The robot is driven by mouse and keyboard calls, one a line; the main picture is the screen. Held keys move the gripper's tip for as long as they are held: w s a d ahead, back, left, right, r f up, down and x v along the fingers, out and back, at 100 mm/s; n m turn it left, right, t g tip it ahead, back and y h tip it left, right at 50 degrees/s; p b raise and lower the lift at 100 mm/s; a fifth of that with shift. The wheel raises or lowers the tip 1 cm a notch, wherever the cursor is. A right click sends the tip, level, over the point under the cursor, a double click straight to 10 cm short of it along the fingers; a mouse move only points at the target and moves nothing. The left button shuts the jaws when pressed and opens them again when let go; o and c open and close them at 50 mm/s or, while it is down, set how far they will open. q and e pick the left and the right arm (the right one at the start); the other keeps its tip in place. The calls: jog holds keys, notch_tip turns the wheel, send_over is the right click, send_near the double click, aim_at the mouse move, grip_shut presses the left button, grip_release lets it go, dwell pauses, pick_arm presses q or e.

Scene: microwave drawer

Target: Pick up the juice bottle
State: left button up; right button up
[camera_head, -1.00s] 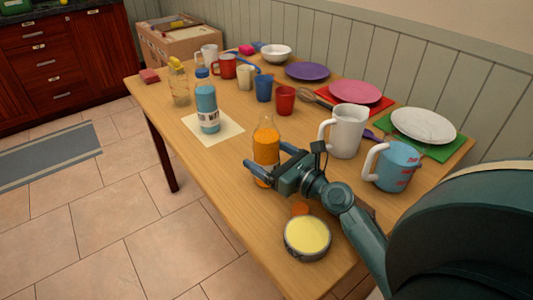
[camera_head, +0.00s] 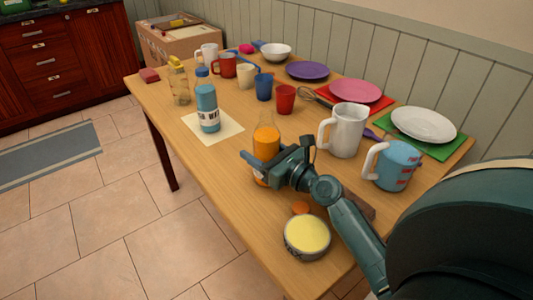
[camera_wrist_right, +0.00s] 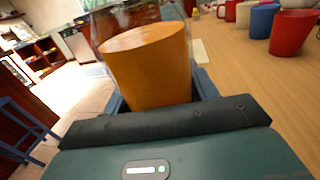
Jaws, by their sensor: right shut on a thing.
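The juice bottle (camera_head: 266,143) is clear with orange juice in it and stands upright on the wooden table (camera_head: 225,165). My right gripper (camera_head: 262,170) is shut on its lower part, with a finger on either side. In the right wrist view the orange juice (camera_wrist_right: 150,65) fills the space between the fingers, and the bottle's top is out of the picture. I cannot tell any gap between the bottle's base and the table. My left gripper is not in view.
A white pitcher (camera_head: 345,130) and a blue measuring jug (camera_head: 393,166) stand close on the right. A blue bottle (camera_head: 207,105) is behind left on a pale sheet. The table's left edge is near.

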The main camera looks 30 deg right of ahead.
jog(key=shift+r, duration=0.1)
jog(key=c, duration=0.4)
jog(key=shift+r, duration=0.25)
notch_tip(320, 180, up, 9)
jog(key=p, duration=0.5)
jog(key=shift+f, duration=0.2)
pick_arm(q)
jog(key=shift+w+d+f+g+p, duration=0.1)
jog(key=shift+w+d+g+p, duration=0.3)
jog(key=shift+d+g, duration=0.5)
pick_arm(e)
jog(key=shift+r, duration=0.45)
